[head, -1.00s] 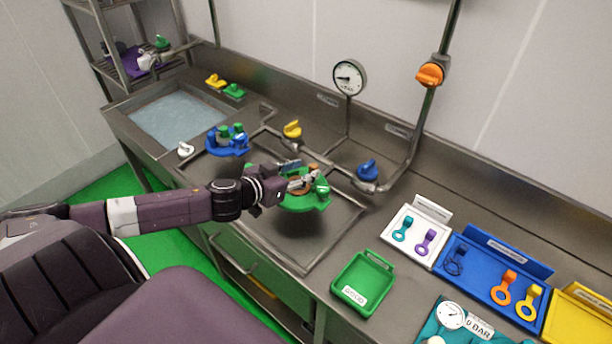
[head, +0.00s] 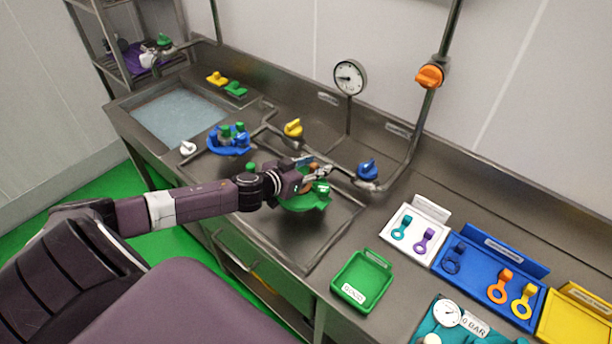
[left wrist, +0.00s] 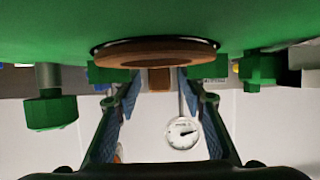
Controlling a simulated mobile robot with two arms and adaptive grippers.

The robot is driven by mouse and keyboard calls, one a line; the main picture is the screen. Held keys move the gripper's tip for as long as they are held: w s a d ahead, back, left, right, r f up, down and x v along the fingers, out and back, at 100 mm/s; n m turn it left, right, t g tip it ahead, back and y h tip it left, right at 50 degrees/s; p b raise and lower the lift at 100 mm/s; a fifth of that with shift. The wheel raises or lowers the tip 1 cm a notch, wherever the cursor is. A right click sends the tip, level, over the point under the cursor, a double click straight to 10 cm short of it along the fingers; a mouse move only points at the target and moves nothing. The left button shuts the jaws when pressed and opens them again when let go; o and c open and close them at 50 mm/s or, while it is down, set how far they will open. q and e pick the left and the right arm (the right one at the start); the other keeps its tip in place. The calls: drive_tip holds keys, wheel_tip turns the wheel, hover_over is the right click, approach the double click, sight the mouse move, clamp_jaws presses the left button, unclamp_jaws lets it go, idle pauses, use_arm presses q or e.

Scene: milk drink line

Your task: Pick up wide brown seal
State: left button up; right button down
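A brown ring seal (left wrist: 150,53) sits in a round seat on the green fixture (left wrist: 130,22) in the left wrist view, with its brown tab (left wrist: 159,79) pointing between my fingers. The green fixture (head: 302,204) stands in the steel sink area in the head view, where my gripper hides most of the seal. My left gripper (head: 316,172) is over the fixture. In the left wrist view my left gripper (left wrist: 161,108) is open, one blue-padded finger on each side of the tab, with gaps visible. My right gripper is not in view.
A blue fixture (head: 229,148) with green knobs stands to the left. A blue valve (head: 367,169) and pipes are close behind the gripper. A green tray (head: 362,262), a white tray (head: 388,232) and a blue tray (head: 478,268) lie to the right.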

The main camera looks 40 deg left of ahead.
use_arm(q)
drive_tip(key=c, duration=1)
